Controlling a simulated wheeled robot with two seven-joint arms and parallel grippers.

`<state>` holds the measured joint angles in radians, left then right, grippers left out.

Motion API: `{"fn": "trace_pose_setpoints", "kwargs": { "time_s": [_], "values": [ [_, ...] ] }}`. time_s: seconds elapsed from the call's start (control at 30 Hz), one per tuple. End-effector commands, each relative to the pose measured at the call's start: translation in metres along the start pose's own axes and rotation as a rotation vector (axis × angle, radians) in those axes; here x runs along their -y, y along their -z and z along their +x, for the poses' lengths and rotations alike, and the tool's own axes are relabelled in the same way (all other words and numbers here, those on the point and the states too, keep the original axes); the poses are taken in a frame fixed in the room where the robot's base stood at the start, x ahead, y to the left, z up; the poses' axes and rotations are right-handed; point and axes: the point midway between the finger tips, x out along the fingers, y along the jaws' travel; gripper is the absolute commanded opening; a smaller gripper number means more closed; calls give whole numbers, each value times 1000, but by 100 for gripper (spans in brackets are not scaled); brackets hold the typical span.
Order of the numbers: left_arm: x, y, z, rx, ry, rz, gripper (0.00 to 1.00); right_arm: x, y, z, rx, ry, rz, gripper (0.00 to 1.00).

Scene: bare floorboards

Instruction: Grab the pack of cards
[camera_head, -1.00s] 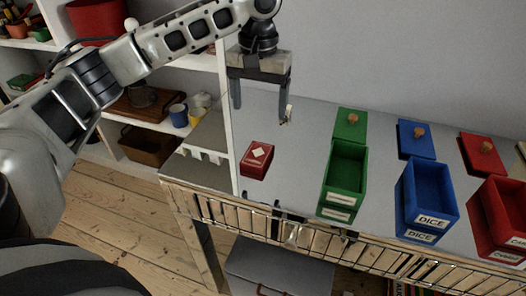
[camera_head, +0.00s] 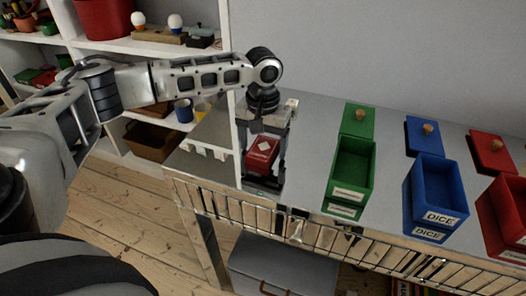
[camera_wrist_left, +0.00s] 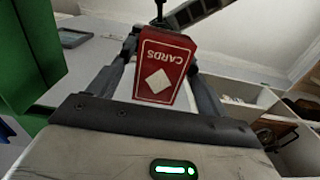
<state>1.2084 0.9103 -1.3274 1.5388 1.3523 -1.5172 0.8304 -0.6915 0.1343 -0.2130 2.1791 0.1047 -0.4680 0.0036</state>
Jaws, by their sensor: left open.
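The pack of cards (camera_head: 263,154) is a small red box with a white diamond. It is on the grey tabletop near the left end, and the wrist view shows it (camera_wrist_left: 161,66) with the word CARDS. My left gripper (camera_head: 263,182) is open, with one finger on each side of the pack. In the wrist view the pack is between the two fingers; I cannot tell whether either finger touches it. My right gripper is not in view.
To the right stand open green (camera_head: 350,188), blue (camera_head: 437,190) and red (camera_head: 505,205) boxes, with their knobbed lids behind them. A white post (camera_head: 239,140) is close to the gripper's left. A wire rack (camera_head: 330,232) runs along the front edge. Shelves are at the left.

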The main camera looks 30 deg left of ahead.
Motion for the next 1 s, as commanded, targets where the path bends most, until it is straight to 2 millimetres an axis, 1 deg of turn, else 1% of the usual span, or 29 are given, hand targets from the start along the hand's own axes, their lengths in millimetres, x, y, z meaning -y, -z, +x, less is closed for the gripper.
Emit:
{"fn": "trace_pose_setpoints", "kwargs": {
  "time_s": [0.2,0.27,0.3,0.37,0.4,0.67,0.77,0.87,1.0],
  "values": [
    [0,0,1,0,0,1,78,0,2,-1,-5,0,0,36],
    [0,0,1,0,0,1,62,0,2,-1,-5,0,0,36],
    [0,0,1,0,0,1,50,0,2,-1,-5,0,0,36],
    [0,0,1,0,0,1,34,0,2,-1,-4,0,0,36],
    [0,0,1,0,0,1,28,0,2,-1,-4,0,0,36],
    [0,0,0,0,0,1,28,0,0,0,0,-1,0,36],
    [-1,0,-3,-1,-1,1,28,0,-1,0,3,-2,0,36],
    [0,0,-11,-1,-1,0,28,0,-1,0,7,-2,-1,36],
    [-1,0,-35,-2,-3,1,28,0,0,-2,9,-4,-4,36]
  ]
}}
